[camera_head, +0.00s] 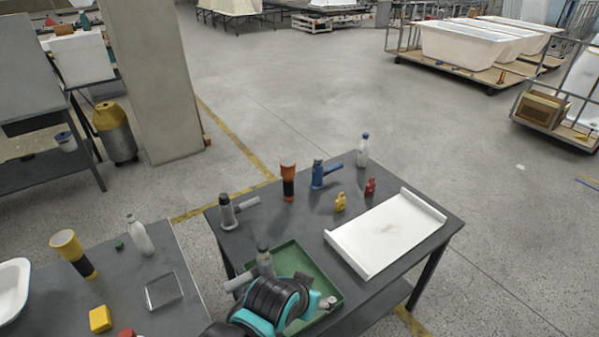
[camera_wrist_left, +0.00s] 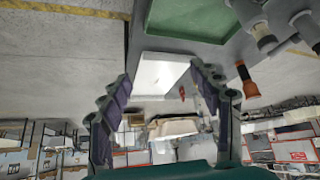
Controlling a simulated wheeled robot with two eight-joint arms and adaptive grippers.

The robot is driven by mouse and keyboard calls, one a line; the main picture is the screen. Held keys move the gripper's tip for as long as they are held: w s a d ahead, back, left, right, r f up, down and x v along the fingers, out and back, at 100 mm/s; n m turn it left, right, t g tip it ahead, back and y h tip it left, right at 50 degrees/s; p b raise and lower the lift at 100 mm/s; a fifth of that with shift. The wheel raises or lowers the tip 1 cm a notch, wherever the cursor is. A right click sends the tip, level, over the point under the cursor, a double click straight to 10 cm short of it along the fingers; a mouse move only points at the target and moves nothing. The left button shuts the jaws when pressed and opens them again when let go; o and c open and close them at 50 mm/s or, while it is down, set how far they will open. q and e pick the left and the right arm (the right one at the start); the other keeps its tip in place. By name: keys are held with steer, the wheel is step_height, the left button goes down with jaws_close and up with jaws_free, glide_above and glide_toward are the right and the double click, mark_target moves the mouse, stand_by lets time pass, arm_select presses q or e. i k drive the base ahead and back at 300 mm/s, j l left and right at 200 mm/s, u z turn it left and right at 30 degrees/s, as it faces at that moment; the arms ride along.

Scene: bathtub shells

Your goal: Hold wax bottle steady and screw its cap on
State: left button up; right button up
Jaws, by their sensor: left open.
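A whitish, translucent bottle (camera_head: 140,236) stands upright on the left table, with a small green cap (camera_head: 119,244) beside it, apart from it. Another pale bottle (camera_head: 363,150) with a blue top stands at the back of the middle table. I cannot tell from its look which is the wax bottle. My left gripper (camera_wrist_left: 160,95) is open in the left wrist view, with nothing between its fingers. It points over the middle table, away from the left table. A teal and black arm part of mine shows low in the head view; its fingers are not clear. My right gripper is not seen.
The middle table holds a green tray (camera_head: 334,291), a white panel (camera_head: 400,232), an orange torch (camera_head: 288,182), a blue tool (camera_head: 322,174) and grey tools. The left table holds a yellow torch (camera_head: 72,252), a clear box (camera_head: 163,291) and a yellow block (camera_head: 100,319). A gap separates the tables.

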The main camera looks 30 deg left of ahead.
mark_target(137, 230)
steer(key=k+u, duration=0.15)
steer(key=u, duration=0.65)
steer(key=i+l+u, duration=0.1)
steer(key=u, duration=1.4)
